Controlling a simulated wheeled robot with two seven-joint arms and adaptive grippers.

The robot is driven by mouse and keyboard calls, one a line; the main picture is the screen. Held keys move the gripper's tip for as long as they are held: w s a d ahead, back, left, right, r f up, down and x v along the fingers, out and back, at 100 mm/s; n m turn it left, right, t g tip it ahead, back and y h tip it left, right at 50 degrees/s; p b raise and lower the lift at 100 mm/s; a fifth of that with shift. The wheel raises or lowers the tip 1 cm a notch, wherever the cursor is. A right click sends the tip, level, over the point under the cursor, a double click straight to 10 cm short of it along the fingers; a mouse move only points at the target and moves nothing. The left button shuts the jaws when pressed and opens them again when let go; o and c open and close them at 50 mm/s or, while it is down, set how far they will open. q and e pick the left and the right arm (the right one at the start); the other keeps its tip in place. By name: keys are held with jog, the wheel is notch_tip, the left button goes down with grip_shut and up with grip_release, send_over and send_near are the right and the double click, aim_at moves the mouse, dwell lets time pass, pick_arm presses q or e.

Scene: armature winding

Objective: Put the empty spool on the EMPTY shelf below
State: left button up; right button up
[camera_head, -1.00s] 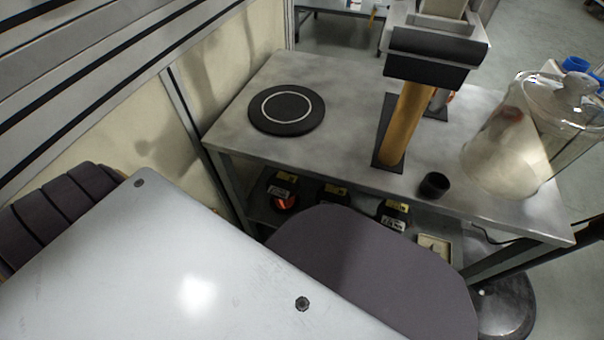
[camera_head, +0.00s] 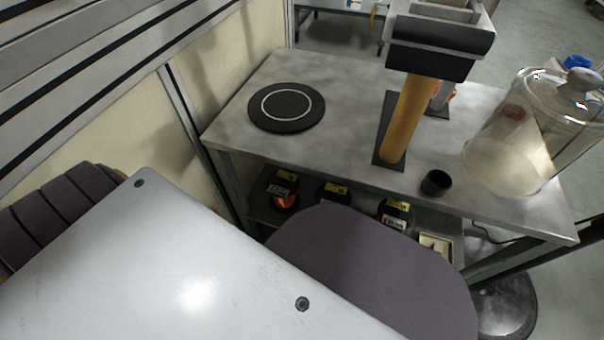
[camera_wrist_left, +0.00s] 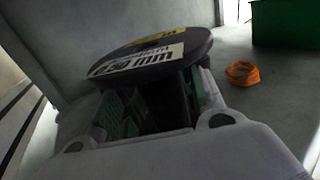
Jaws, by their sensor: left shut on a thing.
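The empty spool (camera_wrist_left: 150,55), a black flanged disc with a white label marked in mm and a yellow label, fills the middle of the left wrist view. My left gripper (camera_wrist_left: 150,108) is shut on it, with its fingers below the tilted flange. Whether wire is wound on its core cannot be seen. In the head view the spool and left gripper are hidden behind my own arm. The lower shelf (camera_head: 262,213) shows under the bench, partly covered by that arm. My right gripper is not in view.
The bench (camera_head: 345,85) carries a round black pad (camera_head: 287,107), an orange-brown column (camera_head: 408,120), a small black cup (camera_head: 436,183) and a glass jar (camera_head: 520,150). Several labelled black spools (camera_head: 283,184) stand below. The wrist view shows an orange coil (camera_wrist_left: 242,73) and a green box (camera_wrist_left: 285,24).

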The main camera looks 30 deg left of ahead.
pick_arm(q)
jog(key=shift+f, duration=0.4)
jog(key=o, duration=1.2)
jog(key=shift+s, duration=0.15)
